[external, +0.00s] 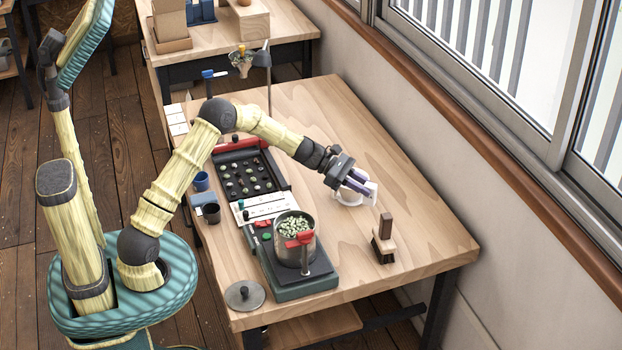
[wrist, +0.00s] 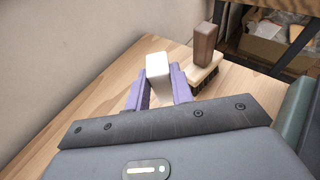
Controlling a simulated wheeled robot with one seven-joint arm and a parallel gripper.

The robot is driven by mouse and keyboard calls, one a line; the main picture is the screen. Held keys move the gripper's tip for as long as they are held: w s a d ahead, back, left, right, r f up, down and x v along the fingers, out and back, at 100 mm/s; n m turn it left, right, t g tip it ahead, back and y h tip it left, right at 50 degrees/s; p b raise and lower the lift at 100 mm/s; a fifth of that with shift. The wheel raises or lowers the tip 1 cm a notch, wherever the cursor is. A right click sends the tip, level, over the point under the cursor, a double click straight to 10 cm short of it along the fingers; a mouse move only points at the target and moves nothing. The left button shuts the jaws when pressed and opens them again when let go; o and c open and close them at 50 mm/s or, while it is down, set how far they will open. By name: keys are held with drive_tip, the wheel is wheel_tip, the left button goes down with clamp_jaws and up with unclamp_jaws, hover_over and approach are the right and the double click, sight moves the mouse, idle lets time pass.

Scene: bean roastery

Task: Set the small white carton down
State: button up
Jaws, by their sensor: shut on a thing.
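The small white carton (external: 371,190) is at the right part of the wooden table (external: 420,235). My gripper (external: 358,184) is shut on it, with a purple finger on either side. In the wrist view the carton (wrist: 158,68) stands up between the fingertips of my gripper (wrist: 160,92). Its lower part is hidden, and I cannot tell whether it touches the table. A white rounded thing (external: 347,198) shows just below the fingers in the external view, partly covered by them.
A brush with a dark wooden handle (external: 385,228) stands close by, nearer the front right edge; it also shows in the wrist view (wrist: 204,47). A pot of green beans (external: 294,240) on a dark green base and a black tray (external: 248,174) lie to the left.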

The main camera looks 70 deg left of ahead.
wheel_tip(320, 180, down, 6)
drive_tip(key=shift+r, duration=0.1)
drive_tip(key=shift+f+b, duration=0.4)
drive_tip(key=shift+f, duration=1.45)
drive_tip(key=shift+f, duration=0.15)
drive_tip(key=o, duration=0.9)
drive_tip(key=shift+o, duration=0.4)
